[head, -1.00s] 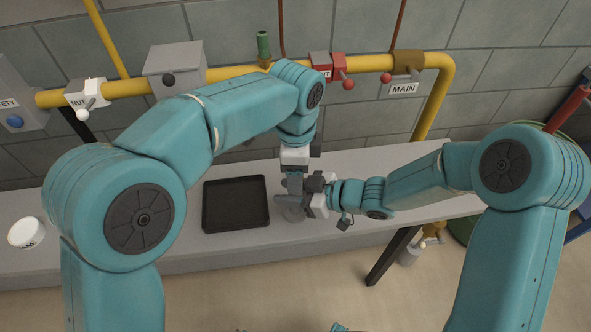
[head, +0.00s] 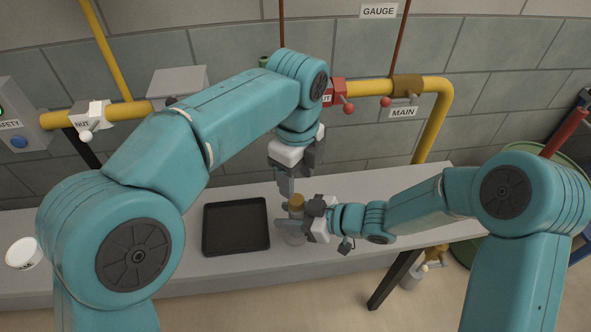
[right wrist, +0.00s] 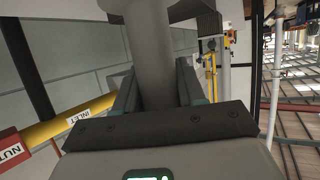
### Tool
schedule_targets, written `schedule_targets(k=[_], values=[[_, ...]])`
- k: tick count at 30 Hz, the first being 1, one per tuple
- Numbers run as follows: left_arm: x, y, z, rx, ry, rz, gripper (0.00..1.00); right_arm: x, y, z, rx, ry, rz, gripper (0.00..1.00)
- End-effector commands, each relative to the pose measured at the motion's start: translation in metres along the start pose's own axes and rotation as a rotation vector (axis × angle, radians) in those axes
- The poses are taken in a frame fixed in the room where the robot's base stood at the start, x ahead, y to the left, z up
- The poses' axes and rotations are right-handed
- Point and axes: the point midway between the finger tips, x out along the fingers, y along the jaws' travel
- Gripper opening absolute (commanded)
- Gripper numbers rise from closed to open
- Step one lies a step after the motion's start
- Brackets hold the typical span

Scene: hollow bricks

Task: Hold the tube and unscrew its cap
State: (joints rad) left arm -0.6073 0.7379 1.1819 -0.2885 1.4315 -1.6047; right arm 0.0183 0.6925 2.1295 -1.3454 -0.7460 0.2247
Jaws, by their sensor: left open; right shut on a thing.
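The tube (head: 294,238) is upright over the bench, a grey cylinder with a brown-gold cap (head: 296,201) at its top. My right gripper (head: 291,223) is shut around the tube below the cap, coming from the right. In the right wrist view the grey tube (right wrist: 152,55) stands between the two fingers. My left gripper (head: 287,187) is open just above and left of the cap, pointing down and apparently empty. Whether the cap is loose on the tube cannot be told. The tube's middle is partly hidden by my right gripper.
A black tray (head: 236,226) lies on the grey bench (head: 190,284) left of the tube. A white round container (head: 24,253) is at the far left. A yellow pipe (head: 366,87) with valves runs along the wall behind. The bench right of the tray's back is clear.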

Motion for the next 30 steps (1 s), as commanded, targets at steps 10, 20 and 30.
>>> schedule_targets(k=[10, 20, 30], values=[[0.056, 0.001, 0.001, -0.003, 0.0, 0.004, 0.55, 0.0, 0.0, -0.001, -0.001, 0.002, 0.0, 0.0], [0.066, 0.001, 0.001, -0.004, 0.0, 0.0, 0.55, 0.0, 0.0, -0.001, -0.001, 0.002, 0.0, 0.0], [0.066, 0.001, 0.0, -0.009, 0.0, 0.001, 0.0, 0.0, 0.0, -0.001, -0.001, 0.002, 0.001, 0.0]])
